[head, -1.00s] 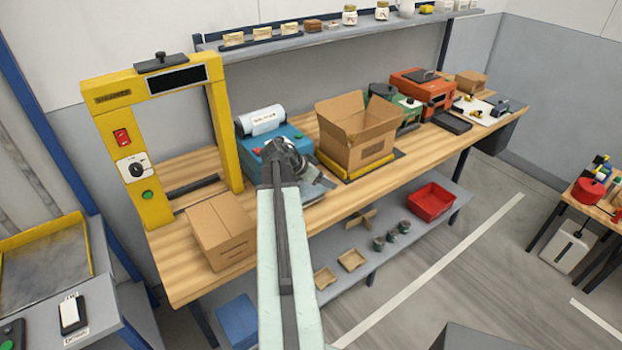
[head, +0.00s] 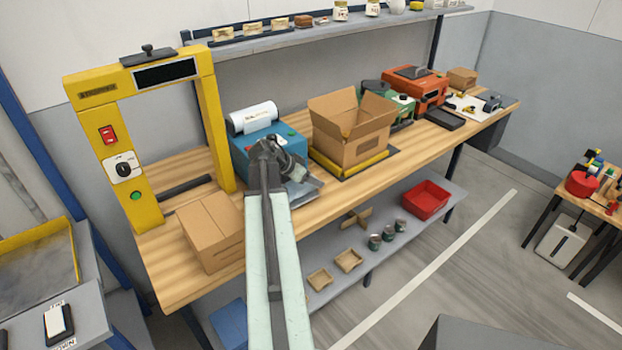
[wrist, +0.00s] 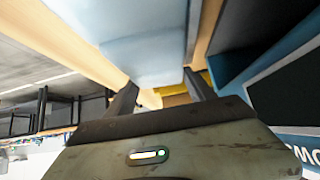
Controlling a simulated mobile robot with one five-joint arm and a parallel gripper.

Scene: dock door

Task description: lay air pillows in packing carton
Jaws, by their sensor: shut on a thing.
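The open packing carton (head: 350,148) stands upright on the bench, flaps up, right of the blue machine (head: 240,160); its inside is mostly hidden in the head view. My gripper (head: 293,168) is in front of the blue machine, left of the carton and apart from it. In the wrist view, my gripper (wrist: 162,95) has its fingers on a pale blue, smooth thing (wrist: 140,45), which looks like an air pillow. Its far part runs out of the picture. The held thing cannot be made out clearly in the head view.
A closed carton (head: 212,230) and a yellow frame (head: 108,140) stand left on the bench. Green and orange machines (head: 418,85) stand right of the open carton. A shelf (head: 330,30) runs above. A red bin (head: 427,198) lies on the lower shelf.

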